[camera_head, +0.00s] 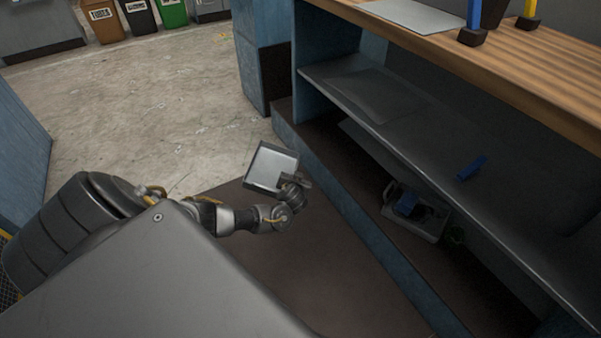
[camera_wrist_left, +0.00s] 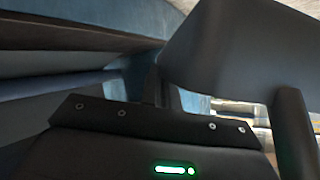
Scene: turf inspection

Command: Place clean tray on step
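The tray (camera_head: 272,165) is a small, square, shallow piece with a light grey inner face and dark rim, and it looks empty. My left gripper (camera_head: 297,181) is shut on its lower right edge and holds it tilted in front of the workbench. In the left wrist view the tray is a large dark panel (camera_wrist_left: 235,50) by the fingers of my left gripper (camera_wrist_left: 225,105). A low blue-fronted step (camera_head: 343,202) runs along the foot of the bench, right of the tray. The tray appears apart from it. My right gripper is out of view.
The bench has a wooden top (camera_head: 470,62) and a grey middle shelf (camera_head: 420,125) with a blue item (camera_head: 472,168). A grey bin (camera_head: 430,227) with items sits below. A brown floor panel (camera_head: 300,265) lies clear before the step. Waste bins (camera_head: 138,16) stand far left.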

